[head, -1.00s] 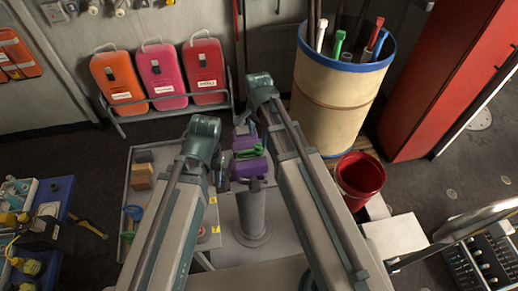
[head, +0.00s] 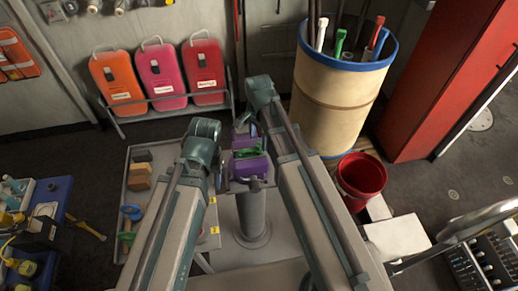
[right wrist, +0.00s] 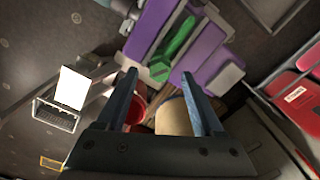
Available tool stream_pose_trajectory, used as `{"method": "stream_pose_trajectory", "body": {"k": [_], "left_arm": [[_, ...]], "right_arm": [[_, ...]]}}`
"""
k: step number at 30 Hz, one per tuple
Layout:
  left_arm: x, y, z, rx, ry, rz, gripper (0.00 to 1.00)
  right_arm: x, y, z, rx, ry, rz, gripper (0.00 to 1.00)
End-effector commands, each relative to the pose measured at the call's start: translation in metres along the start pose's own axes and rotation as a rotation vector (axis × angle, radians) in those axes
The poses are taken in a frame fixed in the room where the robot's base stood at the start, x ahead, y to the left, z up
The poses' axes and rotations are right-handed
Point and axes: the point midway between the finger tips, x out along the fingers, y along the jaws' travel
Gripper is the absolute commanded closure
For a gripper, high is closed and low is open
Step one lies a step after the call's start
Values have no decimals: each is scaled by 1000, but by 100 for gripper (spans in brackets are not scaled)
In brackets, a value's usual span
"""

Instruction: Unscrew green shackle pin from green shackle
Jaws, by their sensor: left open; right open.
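The green shackle (head: 248,153) sits between purple jaws (head: 249,168) on top of a grey post in the middle of the head view. In the right wrist view the green shackle (right wrist: 176,47) lies tilted between the purple jaws (right wrist: 203,53). I cannot tell its pin from its body. My right gripper (right wrist: 158,76) is open, with nothing between its blue fingers, and its tips point toward the green piece's near end, apparently apart from it. My left gripper (head: 220,178) is open just left of the purple jaws, mostly hidden behind its arm.
The grey post (head: 251,210) stands on a grey bench. A red bucket (head: 361,178) and a large tan barrel (head: 338,105) stand to the right.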

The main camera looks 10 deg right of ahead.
Motion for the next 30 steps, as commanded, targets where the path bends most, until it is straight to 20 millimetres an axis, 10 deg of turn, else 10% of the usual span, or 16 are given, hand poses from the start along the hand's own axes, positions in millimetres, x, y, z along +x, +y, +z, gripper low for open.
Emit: {"method": "stream_pose_trajectory", "body": {"k": [25,30], "left_arm": [[19,2,-1,0,0,0,50],[19,2,-1,0,0,0,50]], "right_arm": [[20,0,0,0,0,0,31],[20,0,0,0,0,0,58]]}}
